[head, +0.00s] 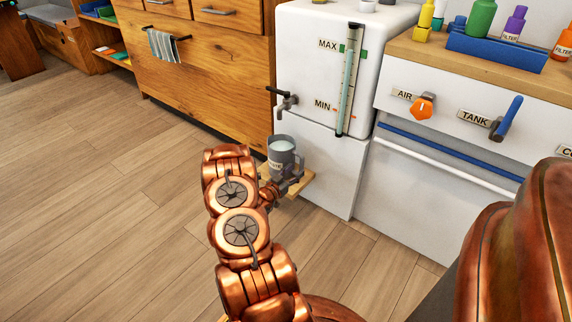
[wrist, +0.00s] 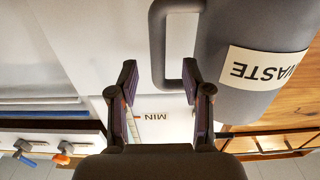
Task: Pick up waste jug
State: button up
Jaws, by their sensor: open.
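The waste jug (head: 281,150) is a grey cup with a white label. My gripper (wrist: 159,75) is open, with one finger on each side of the handle's upright bar in the picture. I cannot tell whether either finger touches it.
The white tank (head: 330,85) carries a MAX/MIN gauge and a tap (head: 286,104) above the jug. To its right is a counter with an orange AIR knob (head: 422,106) and a blue TANK lever (head: 507,118). Wooden drawers stand left; the floor there is clear.

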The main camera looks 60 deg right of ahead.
aim_at(302, 164)
jog(key=shift+b+x, duration=1.4)
jog(key=shift+x, duration=1.2)
jog(key=shift+s+a+r, duration=0.1)
jog(key=shift+r, duration=0.1)
grip_shut()
